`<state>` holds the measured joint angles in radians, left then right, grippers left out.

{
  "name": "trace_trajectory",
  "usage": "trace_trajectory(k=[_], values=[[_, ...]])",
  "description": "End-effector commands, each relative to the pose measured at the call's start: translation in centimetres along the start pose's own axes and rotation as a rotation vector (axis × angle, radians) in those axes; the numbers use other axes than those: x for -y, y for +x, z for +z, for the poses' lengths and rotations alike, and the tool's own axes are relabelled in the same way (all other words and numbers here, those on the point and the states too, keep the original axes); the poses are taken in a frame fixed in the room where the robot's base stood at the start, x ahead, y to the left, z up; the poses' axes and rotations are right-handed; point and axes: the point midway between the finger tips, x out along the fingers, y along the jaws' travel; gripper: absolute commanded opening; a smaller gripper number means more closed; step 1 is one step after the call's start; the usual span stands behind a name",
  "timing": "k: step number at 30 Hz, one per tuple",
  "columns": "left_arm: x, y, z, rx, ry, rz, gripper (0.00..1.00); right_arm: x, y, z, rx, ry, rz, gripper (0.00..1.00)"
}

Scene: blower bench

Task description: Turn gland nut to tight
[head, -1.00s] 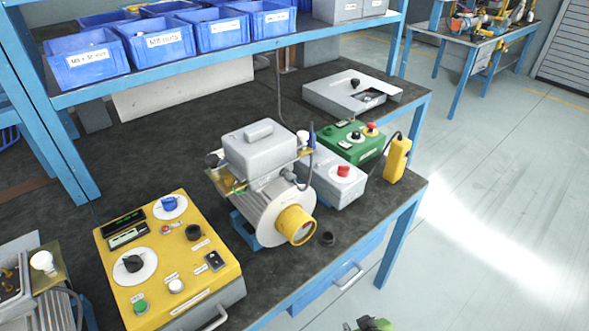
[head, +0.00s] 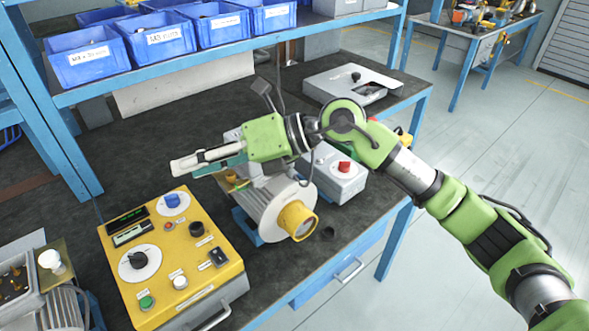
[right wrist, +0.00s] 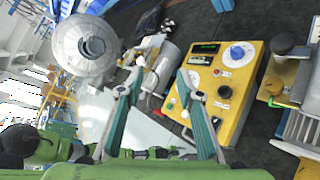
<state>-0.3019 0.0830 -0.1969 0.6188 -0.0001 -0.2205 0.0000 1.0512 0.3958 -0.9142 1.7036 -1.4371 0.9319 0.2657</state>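My right gripper (head: 182,168) reaches in from the right in the head view, pointing left above the bench, beside the motor's box. In the right wrist view its two fingers (right wrist: 160,83) stand apart with nothing between them. The grey motor (head: 268,205) with a yellow end ring (head: 297,220) stands below my right arm, which hides most of its terminal box. In the wrist view a dark round cap (right wrist: 284,45) rises above a yellowish plate at the right; I cannot tell whether it is the gland nut. My left gripper is not in view.
A yellow control panel (head: 175,250) with knobs and buttons lies left of the motor. A grey box with a red button (head: 344,167) is to its right. Blue bins (head: 160,40) line the shelf behind. Another motor (head: 50,305) stands at the lower left.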

Motion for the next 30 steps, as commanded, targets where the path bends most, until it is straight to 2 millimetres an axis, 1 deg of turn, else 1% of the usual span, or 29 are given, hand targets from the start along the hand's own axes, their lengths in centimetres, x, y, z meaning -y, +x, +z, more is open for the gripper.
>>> trace_trajectory(k=[1, 2, 3, 5, 6, 9, 12, 13, 15, 18, 23, 30], values=[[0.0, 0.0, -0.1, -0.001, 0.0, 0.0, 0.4, 2.8, -1.4, 0.1, -0.084, -0.06, -0.143, 0.34], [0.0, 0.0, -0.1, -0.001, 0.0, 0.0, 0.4, 4.5, -2.4, 0.0, -0.132, -0.084, -0.224, 0.34], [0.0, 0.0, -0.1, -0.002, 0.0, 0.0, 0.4, 6.7, -4.0, 0.1, -0.191, -0.107, -0.331, 0.34], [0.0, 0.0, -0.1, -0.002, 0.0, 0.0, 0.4, 9.4, -6.9, 0.4, -0.264, -0.13, -0.482, 0.34], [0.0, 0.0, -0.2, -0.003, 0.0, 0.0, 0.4, 10.9, -8.9, 0.7, -0.303, -0.136, -0.573, 0.34], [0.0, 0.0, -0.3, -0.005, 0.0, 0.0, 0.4, 13.4, -13.5, 1.5, -0.371, -0.134, -0.754, 0.34], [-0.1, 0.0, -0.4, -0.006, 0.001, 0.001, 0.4, 14.5, -16.6, 2.1, -0.407, -0.124, -0.867, 0.34], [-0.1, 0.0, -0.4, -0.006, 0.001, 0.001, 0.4, 14.7, -17.2, 2.2, -0.414, -0.12, -0.887, 0.34], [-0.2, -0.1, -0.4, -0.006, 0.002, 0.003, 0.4, 15.1, -17.9, 2.2, -0.423, -0.116, -0.916, 0.34], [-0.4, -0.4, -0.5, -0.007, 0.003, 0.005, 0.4, 15.8, -17.7, 2.0, -0.429, -0.112, -0.922, 0.34], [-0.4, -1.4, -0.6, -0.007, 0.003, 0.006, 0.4, 17.9, -16.1, 1.1, -0.429, -0.111, -0.918, 0.34], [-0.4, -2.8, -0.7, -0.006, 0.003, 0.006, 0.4, 22.0, -13.3, -0.5, -0.428, -0.112, -0.917, 0.34]])
